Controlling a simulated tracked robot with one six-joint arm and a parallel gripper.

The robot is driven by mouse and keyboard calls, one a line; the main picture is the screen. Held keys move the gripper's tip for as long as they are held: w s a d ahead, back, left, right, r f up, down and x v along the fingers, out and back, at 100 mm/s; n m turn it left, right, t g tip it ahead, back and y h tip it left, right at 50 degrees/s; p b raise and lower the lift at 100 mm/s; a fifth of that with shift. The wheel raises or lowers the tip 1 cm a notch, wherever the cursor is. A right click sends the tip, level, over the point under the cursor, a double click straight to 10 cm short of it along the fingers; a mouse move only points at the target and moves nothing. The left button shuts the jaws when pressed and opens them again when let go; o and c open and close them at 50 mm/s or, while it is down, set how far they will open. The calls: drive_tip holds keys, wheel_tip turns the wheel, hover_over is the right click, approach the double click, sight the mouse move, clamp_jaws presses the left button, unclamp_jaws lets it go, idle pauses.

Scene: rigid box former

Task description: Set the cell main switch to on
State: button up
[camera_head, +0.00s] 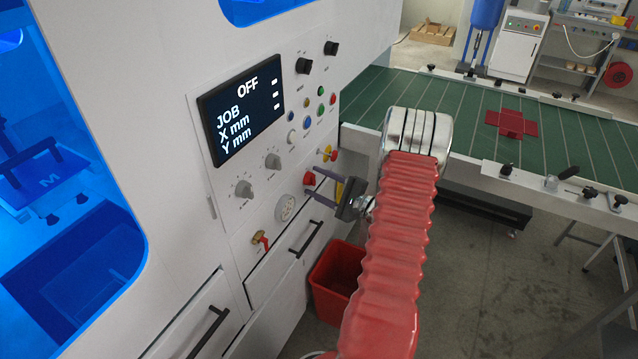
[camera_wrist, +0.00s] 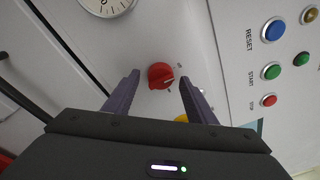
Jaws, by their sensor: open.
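The main switch looks to be the red rotary knob (camera_wrist: 160,75) on the white panel. My gripper (camera_wrist: 159,78) is open, with one finger on each side of the knob in the wrist view. I cannot tell whether the fingers touch it. In the head view my gripper (camera_head: 311,181) reaches the panel from the right. The panel display (camera_head: 240,108) reads OFF, JOB, X mm, Y mm.
Reset, start and stop buttons (camera_wrist: 271,72) sit right of the knob in the wrist view. A dial (camera_wrist: 107,3) is upper left. A yellow part (camera_wrist: 181,118) is mostly hidden by my gripper. Drawer handles (camera_head: 305,239), a red bin (camera_head: 336,272) and a green conveyor (camera_head: 470,115) are nearby.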

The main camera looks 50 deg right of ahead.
drive_tip(key=c, duration=0.9)
drive_tip(key=shift+d, duration=0.15)
drive_tip(key=shift+c, duration=0.6)
